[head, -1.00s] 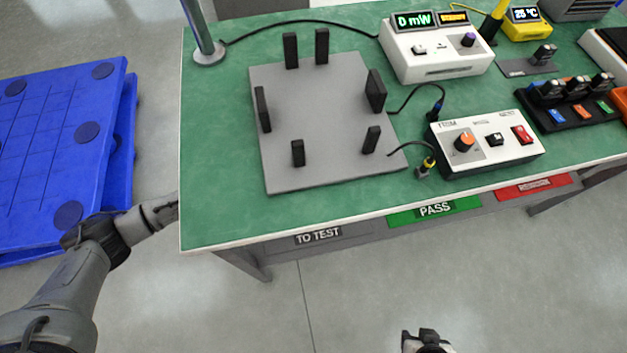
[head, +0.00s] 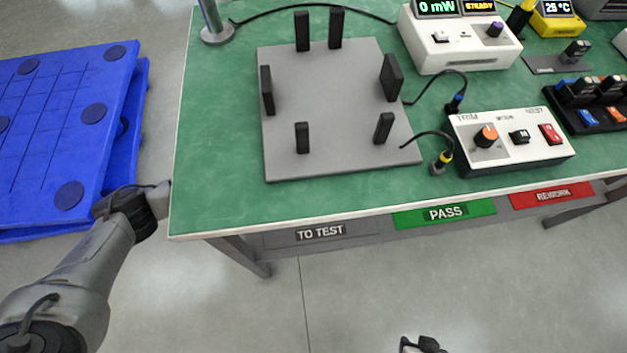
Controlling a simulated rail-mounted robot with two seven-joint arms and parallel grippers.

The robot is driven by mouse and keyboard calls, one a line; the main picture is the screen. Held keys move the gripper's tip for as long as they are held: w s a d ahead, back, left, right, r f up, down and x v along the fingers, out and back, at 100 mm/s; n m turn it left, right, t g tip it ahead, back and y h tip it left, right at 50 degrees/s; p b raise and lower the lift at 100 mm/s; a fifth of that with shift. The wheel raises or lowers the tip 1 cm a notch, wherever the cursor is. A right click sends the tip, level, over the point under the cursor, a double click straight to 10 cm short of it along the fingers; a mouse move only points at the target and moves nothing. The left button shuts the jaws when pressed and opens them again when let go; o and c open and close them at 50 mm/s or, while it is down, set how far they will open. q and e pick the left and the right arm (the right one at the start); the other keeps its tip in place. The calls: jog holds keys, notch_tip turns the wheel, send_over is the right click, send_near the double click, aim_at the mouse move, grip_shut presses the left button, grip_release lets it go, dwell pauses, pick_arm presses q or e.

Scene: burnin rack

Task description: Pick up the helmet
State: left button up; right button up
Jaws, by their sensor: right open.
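No helmet shows in the head view. My right gripper (head: 424,345) shows only as a small dark tip at the bottom edge, over the floor in front of the bench. It is open, and nothing shows in it. My left arm comes in from the left and reaches the bench's left edge, where its far end is cut off from sight. The left gripper itself does not show.
The green bench (head: 215,190) holds a grey plate with black posts (head: 340,110), a meter (head: 460,45), a trim box (head: 510,140) and a black holder (head: 590,105). Blue pallets (head: 60,130) lie at left. The floor in front (head: 350,300) is clear.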

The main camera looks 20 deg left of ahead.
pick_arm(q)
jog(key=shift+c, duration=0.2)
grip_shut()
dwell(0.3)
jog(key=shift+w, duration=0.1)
